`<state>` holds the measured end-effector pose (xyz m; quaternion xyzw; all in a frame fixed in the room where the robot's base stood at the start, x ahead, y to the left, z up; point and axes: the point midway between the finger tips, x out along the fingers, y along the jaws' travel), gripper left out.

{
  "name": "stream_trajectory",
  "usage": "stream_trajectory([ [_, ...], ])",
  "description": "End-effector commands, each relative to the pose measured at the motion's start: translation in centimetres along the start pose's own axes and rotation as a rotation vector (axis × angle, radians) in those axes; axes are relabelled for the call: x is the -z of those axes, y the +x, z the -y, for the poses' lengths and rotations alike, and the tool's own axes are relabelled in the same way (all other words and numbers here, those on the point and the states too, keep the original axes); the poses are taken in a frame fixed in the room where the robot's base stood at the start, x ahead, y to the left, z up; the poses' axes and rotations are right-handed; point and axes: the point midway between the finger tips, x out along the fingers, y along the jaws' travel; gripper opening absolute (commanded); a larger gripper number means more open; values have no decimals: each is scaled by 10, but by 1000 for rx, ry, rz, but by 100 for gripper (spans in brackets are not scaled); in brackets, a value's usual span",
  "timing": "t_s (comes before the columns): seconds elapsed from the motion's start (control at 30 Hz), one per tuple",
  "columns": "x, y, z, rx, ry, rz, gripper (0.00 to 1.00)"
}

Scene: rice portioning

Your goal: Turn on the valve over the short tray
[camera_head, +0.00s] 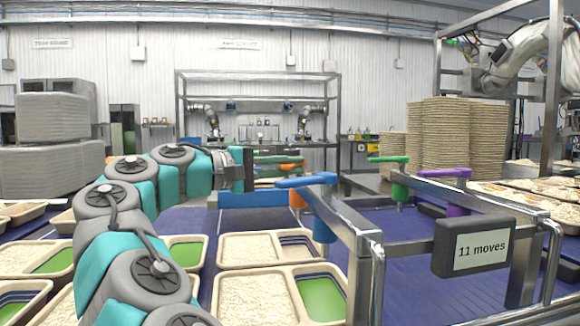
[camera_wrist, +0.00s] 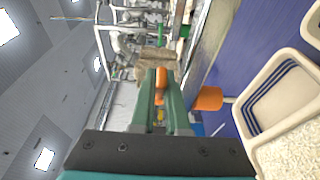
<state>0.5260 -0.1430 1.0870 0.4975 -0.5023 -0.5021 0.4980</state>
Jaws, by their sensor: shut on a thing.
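My gripper (camera_head: 278,160) reaches right from the teal and grey arm, its green fingers level over the conveyor. In the wrist view my gripper (camera_wrist: 161,84) is shut on the orange valve's handle (camera_wrist: 161,77). The orange valve's body (camera_wrist: 207,98) hangs beside a tray (camera_wrist: 238,108) that has rice in one part and blue-lined bare space in another. In the head view the orange valve (camera_head: 297,199) is partly hidden behind the blue valve (camera_head: 308,181). I cannot tell which tray is the short one.
A green valve (camera_head: 399,188) and a purple valve (camera_head: 457,208) stand to the right on the metal frame (camera_head: 345,218). A sign (camera_head: 476,248) reads "11 moves". Trays (camera_head: 266,264) of rice line the blue belt in front. Stacked trays (camera_head: 455,140) stand behind.

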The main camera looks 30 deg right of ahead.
Motion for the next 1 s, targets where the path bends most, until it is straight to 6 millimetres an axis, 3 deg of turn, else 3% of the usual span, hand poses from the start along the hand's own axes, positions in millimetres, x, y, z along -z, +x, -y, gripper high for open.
stream_trajectory([
  [0.8, -5, 5, 1, 2, 0, -133, 0],
  [0.83, -5, 5, 1, 2, 0, -133, 14],
  [0.93, -5, 6, 1, 2, 0, -132, 25],
  [1.0, -5, 6, 1, 1, 0, -132, 25],
])
